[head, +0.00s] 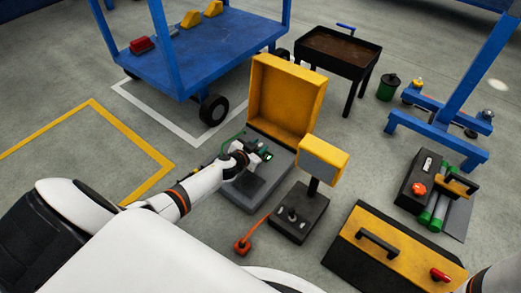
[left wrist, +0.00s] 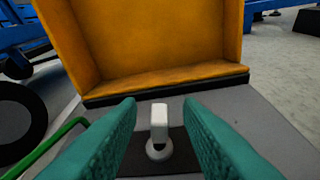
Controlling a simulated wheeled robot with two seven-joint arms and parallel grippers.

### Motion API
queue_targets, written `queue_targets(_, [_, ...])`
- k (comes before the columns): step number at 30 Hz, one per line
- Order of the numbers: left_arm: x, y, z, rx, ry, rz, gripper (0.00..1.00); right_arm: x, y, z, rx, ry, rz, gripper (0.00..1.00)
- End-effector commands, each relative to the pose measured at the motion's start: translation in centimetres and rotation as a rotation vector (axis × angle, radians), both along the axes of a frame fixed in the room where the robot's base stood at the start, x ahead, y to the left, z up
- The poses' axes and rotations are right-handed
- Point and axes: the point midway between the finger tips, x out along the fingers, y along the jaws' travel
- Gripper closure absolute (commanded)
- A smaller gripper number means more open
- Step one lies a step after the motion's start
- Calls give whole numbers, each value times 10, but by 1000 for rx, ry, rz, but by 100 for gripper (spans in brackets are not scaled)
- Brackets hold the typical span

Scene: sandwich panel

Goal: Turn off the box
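The box has a grey base (head: 259,193) and a raised yellow cover (head: 283,98), standing open in the middle of the head view. My left gripper (head: 265,154) is over the base, in front of the cover. In the left wrist view its two teal fingers (left wrist: 160,104) are apart. A pale upright switch lever (left wrist: 160,122) on a round collar shows between them, with a gap on each side. The cover's inside (left wrist: 155,35) rises behind it. In the head view the lever is hidden by my gripper. My right gripper is outside the frames; only a bit of that arm shows bottom right.
A yellow-headed device on a dark base (head: 298,213) stands close right of the box, with an orange cable. A yellow-topped case (head: 390,252) lies front right. A blue cart (head: 200,50) stands behind. A green cable (left wrist: 52,143) runs at the box's left.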

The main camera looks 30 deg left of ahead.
Motion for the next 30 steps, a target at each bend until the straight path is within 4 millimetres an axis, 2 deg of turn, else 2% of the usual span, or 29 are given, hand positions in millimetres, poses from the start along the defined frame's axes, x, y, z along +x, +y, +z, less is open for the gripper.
queue_targets(1, [6,0,-5,1,-1,-1,67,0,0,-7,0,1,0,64])
queue_targets(6, [15,0,-6,2,0,-1,67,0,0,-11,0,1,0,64])
queue_targets(14, [16,0,-6,1,1,0,67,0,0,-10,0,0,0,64])
queue_targets(21, [16,0,-6,1,1,0,100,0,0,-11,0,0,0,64])
queue_targets(26, [16,1,-6,-7,2,1,100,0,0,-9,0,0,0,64])
queue_targets(30, [16,5,-3,-76,11,2,100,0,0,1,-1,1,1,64])
